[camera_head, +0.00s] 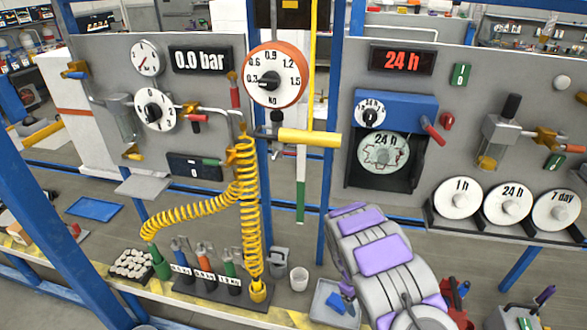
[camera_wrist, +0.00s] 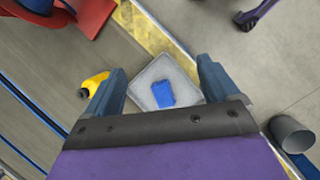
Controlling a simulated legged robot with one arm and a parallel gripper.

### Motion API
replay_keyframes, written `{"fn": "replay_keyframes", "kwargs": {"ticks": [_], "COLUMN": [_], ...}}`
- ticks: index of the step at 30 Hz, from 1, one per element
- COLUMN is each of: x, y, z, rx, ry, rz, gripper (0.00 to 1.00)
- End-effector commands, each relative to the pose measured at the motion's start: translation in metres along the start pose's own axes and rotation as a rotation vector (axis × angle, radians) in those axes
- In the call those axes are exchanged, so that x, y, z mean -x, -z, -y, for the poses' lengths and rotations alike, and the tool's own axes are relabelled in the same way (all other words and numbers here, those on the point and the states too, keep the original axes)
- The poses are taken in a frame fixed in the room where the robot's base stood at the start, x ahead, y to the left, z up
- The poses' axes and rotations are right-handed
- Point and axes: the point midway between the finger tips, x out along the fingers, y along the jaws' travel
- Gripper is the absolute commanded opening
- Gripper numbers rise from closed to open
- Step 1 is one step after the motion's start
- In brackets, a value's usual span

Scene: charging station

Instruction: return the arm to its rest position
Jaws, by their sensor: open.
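My arm (camera_head: 382,255), grey with purple panels, stands in the lower right middle of the head view, in front of the panels. Its far end is hard to make out there. In the wrist view my gripper (camera_wrist: 162,66) is open, its two blue-grey fingers wide apart with nothing between the tips. Beyond and below them lies a light grey tray (camera_wrist: 185,74) with a blue piece (camera_wrist: 163,94) in it. The fingers appear apart from both. The tray also shows left of my arm in the head view (camera_head: 322,312).
Gauge panels stand behind. In the wrist view a yellow object (camera_wrist: 93,84) is left and a grey cylinder (camera_wrist: 291,133) right.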

Motion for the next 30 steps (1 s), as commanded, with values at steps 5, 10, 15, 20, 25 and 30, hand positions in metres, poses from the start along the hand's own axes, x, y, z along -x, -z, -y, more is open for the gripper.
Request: {"fn": "replay_keyframes", "kwargs": {"ticks": [5, 10, 15, 20, 25, 30], "x": [0.058, 0.108, 0.153, 0.189, 0.222, 0.249], "y": [-0.043, -0.085, -0.124, -0.160, -0.196, -0.229], "z": [-0.017, -0.017, -0.006, 0.015, 0.044, 0.079], "rx": [-0.126, -0.242, -0.350, -0.440, -0.521, -0.586], "ry": [-0.024, -0.025, -0.011, 0.017, 0.055, 0.100], "rz": [0.017, 0.026, 0.020, 0.009, -0.012, -0.040], "gripper": [0.89, 0.89, 0.89, 0.89, 0.89, 0.89]}}
